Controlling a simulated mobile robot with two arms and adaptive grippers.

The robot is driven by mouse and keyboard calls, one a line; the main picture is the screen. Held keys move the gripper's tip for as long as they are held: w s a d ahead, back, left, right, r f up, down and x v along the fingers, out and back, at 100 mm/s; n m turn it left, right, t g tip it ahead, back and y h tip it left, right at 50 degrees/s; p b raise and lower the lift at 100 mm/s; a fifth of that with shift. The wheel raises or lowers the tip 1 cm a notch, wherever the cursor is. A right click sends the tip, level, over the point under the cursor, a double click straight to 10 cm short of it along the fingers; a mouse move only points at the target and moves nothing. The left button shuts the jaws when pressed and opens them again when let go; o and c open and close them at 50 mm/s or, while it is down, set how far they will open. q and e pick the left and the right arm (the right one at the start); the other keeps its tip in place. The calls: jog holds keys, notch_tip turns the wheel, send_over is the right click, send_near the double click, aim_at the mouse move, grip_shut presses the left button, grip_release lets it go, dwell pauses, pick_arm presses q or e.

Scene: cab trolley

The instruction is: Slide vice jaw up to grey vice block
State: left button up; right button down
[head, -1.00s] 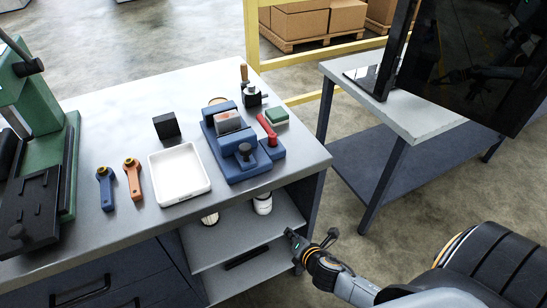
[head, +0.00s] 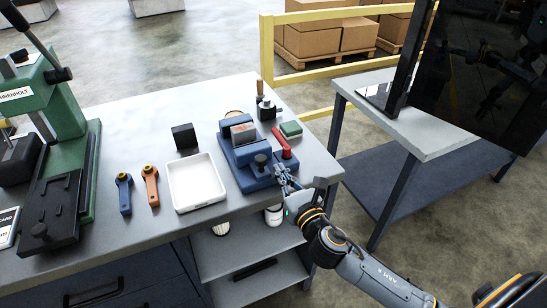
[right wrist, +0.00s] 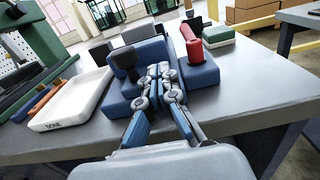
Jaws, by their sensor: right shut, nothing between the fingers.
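The blue vice (head: 240,172) stands near the right end of the bench. The grey vice block (head: 243,133), with a reddish mark, sits toward its back. The blue vice jaw (head: 248,153) is on the near side of the block, behind a black knob (head: 261,161). I cannot tell the gap between jaw and block. My right gripper (head: 283,172) is shut and empty at the vice's near right corner. In the right wrist view its fingertips (right wrist: 160,72) are right of the knob (right wrist: 124,60); contact is unclear.
A white tray (head: 178,207), marked DONE in the right wrist view, is left of the vice. A black block (head: 184,136), a green block (head: 291,129), blue and orange tools (head: 151,186) and a green press (head: 60,105) stand around. A shelf (head: 240,245) lies below.

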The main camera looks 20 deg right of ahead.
aim_at(269, 153)
jog(key=shift+w+a, duration=0.1)
jog(key=shift+w, duration=2.55)
jog(key=w+p, duration=0.1)
jog(key=w, duration=0.1)
jog(key=shift+w+r, duration=0.1)
jog(key=shift+w, duration=0.2)
jog(key=shift+w+f, duration=0.2)
jog(key=shift+w, duration=0.1)
jog(key=shift+s+r, duration=0.1)
jog(key=shift+s, duration=0.05)
